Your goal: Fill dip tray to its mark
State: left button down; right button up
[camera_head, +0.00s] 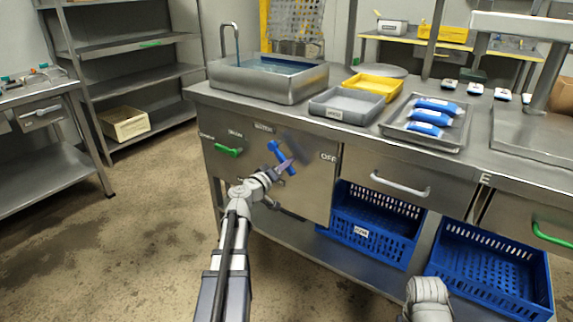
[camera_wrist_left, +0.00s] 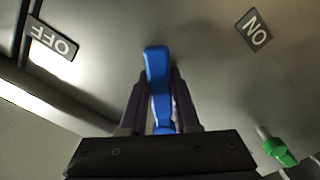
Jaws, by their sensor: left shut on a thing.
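The steel dip tray (camera_head: 262,88) sits at the counter's left end under a bent spout (camera_head: 231,34). A thin bluish stream shows below the spout, and bluish water lies in the tray. I cannot make out a fill mark. A blue lever (camera_head: 274,148) is on the front panel below; it also shows in the left wrist view (camera_wrist_left: 156,75), between the OFF label (camera_wrist_left: 54,41) and the ON label (camera_wrist_left: 253,29). My left gripper (camera_head: 287,165) is shut on this lever, with fingers on both sides of it. My right gripper is out of view; only part of that arm shows.
A green-handled valve (camera_head: 228,151) is left of the blue lever. A grey tray (camera_head: 345,105), a yellow tray (camera_head: 371,86) and a steel tray (camera_head: 405,133) with blue packs stand on the counter. Blue crates (camera_head: 370,240) sit below. Floor at left is clear.

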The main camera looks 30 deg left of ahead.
aim_at(298, 147)
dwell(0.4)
pick_arm(q)
jog(key=r+n+p, duration=0.1)
jog(key=d+n, duration=0.1)
jog(key=n, duration=0.1)
jog(key=r+n+p, duration=0.1)
jog(key=shift+s+d+r+n+p, duration=0.1)
jog(key=shift+d+r+n+p, duration=0.2)
jog(key=shift+r+p, duration=0.05)
jog(key=shift+d+r+n+p, duration=0.1)
jog(key=shift+r+n+p, duration=0.5)
jog(key=shift+n, duration=0.45)
jog(key=shift+d+r+n+p, duration=0.1)
jog(key=shift+r+n+p, duration=0.45)
jog(key=shift+n, duration=0.5)
jog(key=c, duration=0.6)
grip_release()
jog(key=shift+c, duration=0.2)
jog(key=s, duration=0.7)
jog(key=shift+s+a, duration=0.3)
jog(key=shift+s, duration=0.1)
